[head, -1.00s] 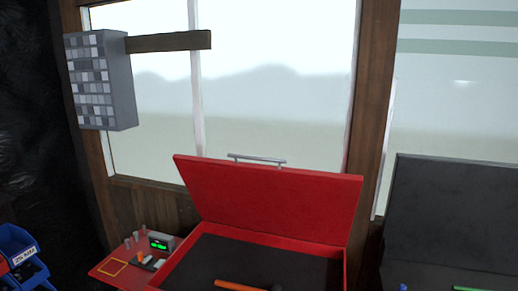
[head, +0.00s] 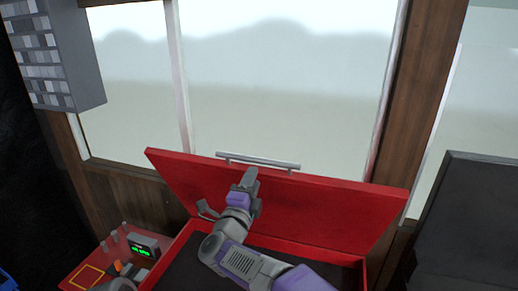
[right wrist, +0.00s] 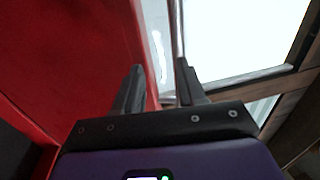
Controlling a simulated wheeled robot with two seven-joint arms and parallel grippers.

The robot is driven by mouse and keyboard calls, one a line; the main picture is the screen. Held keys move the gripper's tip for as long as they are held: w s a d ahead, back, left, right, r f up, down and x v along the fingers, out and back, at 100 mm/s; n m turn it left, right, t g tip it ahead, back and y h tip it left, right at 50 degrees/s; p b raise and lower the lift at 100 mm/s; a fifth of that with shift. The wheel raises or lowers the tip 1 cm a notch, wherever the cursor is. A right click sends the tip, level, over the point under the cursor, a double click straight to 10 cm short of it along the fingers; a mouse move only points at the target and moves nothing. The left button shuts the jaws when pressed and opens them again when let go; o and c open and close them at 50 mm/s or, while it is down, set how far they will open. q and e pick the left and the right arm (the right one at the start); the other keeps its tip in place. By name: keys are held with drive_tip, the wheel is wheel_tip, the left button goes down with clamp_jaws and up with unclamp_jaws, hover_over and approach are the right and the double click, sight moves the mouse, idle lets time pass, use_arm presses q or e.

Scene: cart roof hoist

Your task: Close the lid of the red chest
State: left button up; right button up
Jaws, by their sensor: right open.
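The red chest's lid (head: 330,205) stands open, tilted back towards the window. A silver bar handle (head: 258,162) runs along its top edge. The chest body (head: 310,248) shows a dark interior, partly hidden by my right arm. My right gripper (head: 247,181) is in front of the lid's inner face, just below the handle in the picture, with nothing seen in it. In the right wrist view its two fingers (right wrist: 160,84) are apart, with the red lid (right wrist: 75,60) filling the left side. Whether a finger touches the lid is unclear.
A small red side shelf (head: 88,272) with a green-lit display (head: 142,248) is left of the chest. A dark raised panel (head: 470,220) stands at the right. A grey gridded box (head: 62,60) hangs upper left. The window is behind the lid.

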sight(259, 163)
drive_tip(key=r, duration=0.1)
drive_tip(key=s+r, duration=0.1)
drive_tip(key=shift+d+r+m, duration=0.15)
drive_tip(key=shift+r+m, duration=0.25)
drive_tip(key=p+x, duration=0.1)
drive_tip(key=x, duration=0.1)
drive_tip(key=p+x, duration=0.1)
drive_tip(key=x, duration=0.2)
drive_tip(key=shift+w+f+p, duration=0.2)
drive_tip(key=shift+p, duration=0.1)
use_arm(q)
drive_tip(key=r, duration=0.1)
drive_tip(key=s+r, duration=0.1)
drive_tip(key=r, duration=0.1)
drive_tip(key=shift+r, duration=0.15)
use_arm(e)
drive_tip(key=shift+w+d+r, duration=0.15)
drive_tip(key=shift+w+d, duration=0.1)
drive_tip(key=shift+w, duration=0.15)
drive_tip(key=shift+w, duration=0.1)
clamp_jaws()
